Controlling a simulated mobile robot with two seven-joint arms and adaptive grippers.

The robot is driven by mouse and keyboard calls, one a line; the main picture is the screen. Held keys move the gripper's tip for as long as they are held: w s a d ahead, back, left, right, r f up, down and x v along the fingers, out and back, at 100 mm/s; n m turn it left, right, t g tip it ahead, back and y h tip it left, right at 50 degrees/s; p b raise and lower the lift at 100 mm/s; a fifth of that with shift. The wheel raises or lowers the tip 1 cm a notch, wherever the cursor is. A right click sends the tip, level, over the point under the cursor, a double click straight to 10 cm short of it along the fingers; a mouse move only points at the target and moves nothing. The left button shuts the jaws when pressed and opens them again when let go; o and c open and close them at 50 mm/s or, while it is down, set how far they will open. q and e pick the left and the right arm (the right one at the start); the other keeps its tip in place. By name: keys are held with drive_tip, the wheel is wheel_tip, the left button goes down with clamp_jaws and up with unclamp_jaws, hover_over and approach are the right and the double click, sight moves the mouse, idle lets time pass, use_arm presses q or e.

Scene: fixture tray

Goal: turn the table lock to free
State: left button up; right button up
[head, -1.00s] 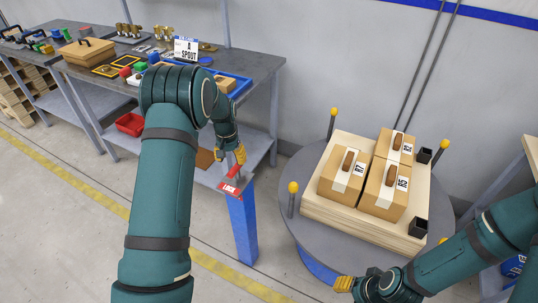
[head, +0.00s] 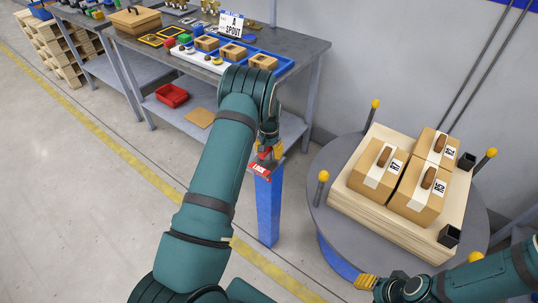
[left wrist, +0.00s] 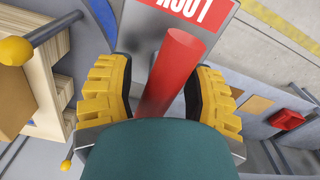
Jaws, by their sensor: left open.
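The table lock is a red lever (left wrist: 172,72) on a blue post (head: 267,208) with a red and white label plate (head: 260,170). In the left wrist view the lever stands between the two yellow fingers of my left gripper (left wrist: 160,95). The fingers are open, with a gap on each side of the lever. In the head view my left gripper (head: 268,152) is at the top of the post, and the forearm hides part of it. My right gripper (head: 368,282) is at the bottom, beside the round table; its finger gap cannot be made out.
The round grey table (head: 330,205) carries a wooden pallet (head: 370,200) with three labelled boxes, and yellow-tipped posts stand on it. A grey workbench (head: 290,50) with trays and parts stands behind my left arm. A red bin (head: 172,95) sits on its lower shelf.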

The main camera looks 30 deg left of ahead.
use_arm(q)
drive_tip(key=shift+f, duration=0.7)
drive_tip(key=shift+c, duration=0.3)
clamp_jaws()
